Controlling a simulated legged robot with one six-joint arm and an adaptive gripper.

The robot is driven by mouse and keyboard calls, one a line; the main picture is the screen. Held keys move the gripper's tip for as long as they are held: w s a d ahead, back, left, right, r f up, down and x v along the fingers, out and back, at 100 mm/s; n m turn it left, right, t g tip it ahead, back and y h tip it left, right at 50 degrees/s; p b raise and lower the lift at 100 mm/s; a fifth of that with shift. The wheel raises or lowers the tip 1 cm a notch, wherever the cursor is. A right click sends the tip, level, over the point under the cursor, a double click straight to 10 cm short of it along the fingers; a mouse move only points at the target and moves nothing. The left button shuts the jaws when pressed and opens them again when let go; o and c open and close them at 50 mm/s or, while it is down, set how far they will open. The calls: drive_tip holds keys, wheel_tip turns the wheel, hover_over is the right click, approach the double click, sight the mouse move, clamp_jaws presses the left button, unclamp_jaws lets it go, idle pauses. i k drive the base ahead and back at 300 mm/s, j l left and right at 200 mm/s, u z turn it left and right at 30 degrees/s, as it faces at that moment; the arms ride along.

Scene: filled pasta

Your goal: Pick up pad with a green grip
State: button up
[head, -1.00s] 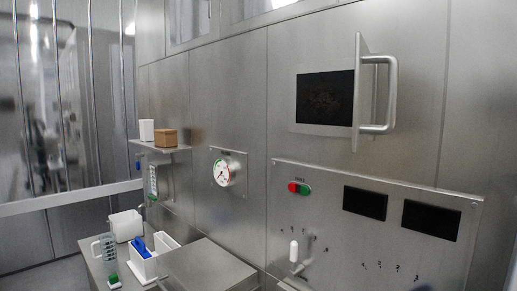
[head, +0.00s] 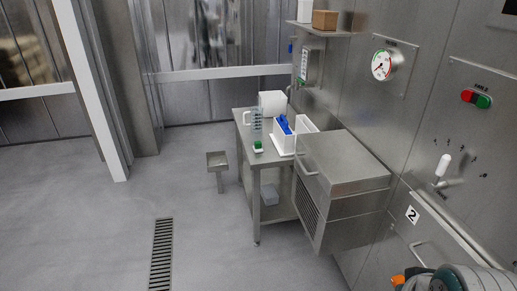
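A small white pad with a green grip (head: 258,147) lies near the front left corner of the steel table (head: 268,165). A clear measuring jug (head: 256,125) stands right behind it. Beside it on the right is a white holder (head: 285,142) with blue-handled items (head: 284,125) in it. The pad is far from me and small in the picture. No gripper fingers show in the view. A rounded grey and teal part with some orange, likely my arm, cuts into the bottom right corner.
A steel cabinet (head: 340,165) juts out right of the table. A small steel stand (head: 217,160) is left of it. A white box (head: 272,102) sits at the table's back. The grey floor (head: 90,220) with a drain grate (head: 162,255) is open at left.

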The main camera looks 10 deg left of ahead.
sight(257, 148)
drive_tip(key=i+j, duration=0.3)
drive_tip(key=i, duration=0.15)
drive_tip(key=i+j+u, duration=0.1)
drive_tip(key=i+j, duration=0.2)
drive_tip(key=i, duration=0.15)
drive_tip(key=i+j, duration=0.3)
drive_tip(key=i, duration=0.15)
drive_tip(key=i+j, duration=0.3)
drive_tip(key=i, duration=0.15)
drive_tip(key=i+j+u, duration=0.1)
drive_tip(key=i+j, duration=0.15)
drive_tip(key=i, duration=0.25)
drive_tip(key=i+j, duration=0.25)
drive_tip(key=i, duration=0.2)
